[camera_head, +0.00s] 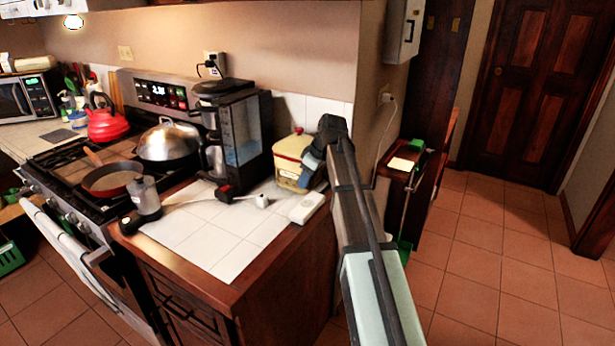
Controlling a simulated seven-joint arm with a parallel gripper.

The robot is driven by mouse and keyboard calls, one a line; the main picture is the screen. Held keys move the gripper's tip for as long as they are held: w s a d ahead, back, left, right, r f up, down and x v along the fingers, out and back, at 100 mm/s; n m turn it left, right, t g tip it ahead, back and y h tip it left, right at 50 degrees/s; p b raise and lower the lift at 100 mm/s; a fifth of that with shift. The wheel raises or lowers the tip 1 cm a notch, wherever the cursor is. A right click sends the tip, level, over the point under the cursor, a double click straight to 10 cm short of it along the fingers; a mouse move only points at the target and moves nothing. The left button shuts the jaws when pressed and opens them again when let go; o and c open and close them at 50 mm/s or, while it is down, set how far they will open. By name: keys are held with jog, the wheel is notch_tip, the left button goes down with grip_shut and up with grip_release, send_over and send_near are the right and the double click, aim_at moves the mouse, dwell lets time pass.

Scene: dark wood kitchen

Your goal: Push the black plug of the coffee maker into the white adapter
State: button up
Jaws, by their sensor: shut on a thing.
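The black coffee maker (238,125) stands at the back of the white tiled counter. A black plug (213,71) with a dark cord shows at the wall outlet behind it; whether this is the coffee maker's plug is unclear. A small white piece (262,200), possibly the adapter, lies on the tiles in front. My gripper (309,167) is at the end of the folded arm, over the right side of the cream canister. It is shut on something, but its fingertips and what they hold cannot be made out.
The cream canister (288,168) with a red lid stands right of the coffee maker. A small black and red item (226,193) lies before it. The front tiles (215,245) are clear.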

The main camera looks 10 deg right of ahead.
send_over(308, 203)
jog(key=shift+f, duration=2.4)
jog(key=shift+f, duration=0.6)
jog(key=o, duration=1.1)
jog(key=shift+c, duration=0.2)
jog(key=v, duration=1.3)
jog(key=shift+r, duration=0.4)
jog(key=shift+s+d, duration=0.1)
jog(key=shift+s, duration=0.05)
